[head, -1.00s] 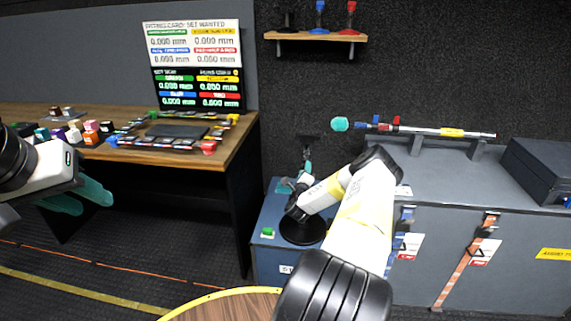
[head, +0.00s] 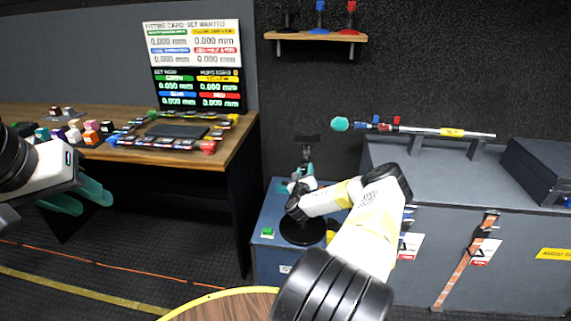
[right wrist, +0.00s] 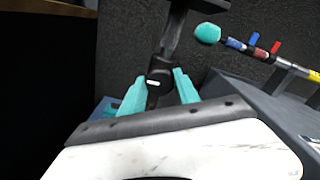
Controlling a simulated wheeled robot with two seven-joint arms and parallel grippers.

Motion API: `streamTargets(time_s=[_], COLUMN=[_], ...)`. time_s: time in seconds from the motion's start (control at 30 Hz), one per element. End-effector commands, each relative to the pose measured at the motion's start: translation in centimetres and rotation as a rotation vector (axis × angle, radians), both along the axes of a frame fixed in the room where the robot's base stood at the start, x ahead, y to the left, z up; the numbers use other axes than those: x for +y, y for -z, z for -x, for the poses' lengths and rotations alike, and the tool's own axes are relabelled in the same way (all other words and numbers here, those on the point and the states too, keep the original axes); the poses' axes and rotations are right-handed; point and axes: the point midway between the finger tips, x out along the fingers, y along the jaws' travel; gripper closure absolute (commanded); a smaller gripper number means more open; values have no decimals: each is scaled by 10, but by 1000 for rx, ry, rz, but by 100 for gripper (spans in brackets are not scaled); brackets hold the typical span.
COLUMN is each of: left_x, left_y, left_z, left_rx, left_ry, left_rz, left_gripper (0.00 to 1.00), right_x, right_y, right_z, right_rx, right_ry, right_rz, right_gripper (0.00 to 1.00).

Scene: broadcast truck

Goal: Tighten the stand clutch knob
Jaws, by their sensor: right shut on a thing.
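The stand has a dark upright post (right wrist: 174,38) in the right wrist view and a round black base (head: 292,232) on a blue box in the head view. The clutch knob (right wrist: 157,80) is a dark part with a small white mark, low on the post. My right gripper (right wrist: 160,92) has its teal fingers on either side of it and is shut on it. In the head view my right gripper (head: 302,180) is small and partly hidden by its own wrist. My left gripper (head: 82,198) is open and empty, in front of the desk, away from the stand.
The blue box (head: 268,255) carries a green button (head: 267,232). A teal-tipped rod (head: 440,131) lies on supports above the grey cabinet (head: 430,170) at right. A wooden desk (head: 225,150) with small coloured blocks is at left. A wall shelf (head: 315,36) is above.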

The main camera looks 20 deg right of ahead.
Motion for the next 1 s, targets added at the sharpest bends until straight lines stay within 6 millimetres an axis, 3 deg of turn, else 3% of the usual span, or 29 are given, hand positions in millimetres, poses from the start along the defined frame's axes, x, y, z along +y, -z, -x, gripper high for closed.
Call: streamTargets(time_s=[0.4,0.43,0.5,0.53,0.87,1.0], left_x=[0,0,0,0,0,0], left_y=[0,0,0,0,0,0], left_z=[0,0,0,0,0,0], left_rx=[0,0,0,0,0,0], left_ry=[0,0,0,0,0,0], left_rz=[0,0,0,0,0,0], left_gripper=[64,64,64,64,64,64], right_x=[1,1,1,1,1,10], right_y=[3,3,2,2,1,2], right_z=[1,1,1,1,2,16], right_rx=[1,2,1,1,-1,1], right_ry=[-2,-2,-1,-1,-1,-2], right_rz=[-7,-7,-6,-6,-5,-7], right_gripper=[100,56,43,41,41,41])
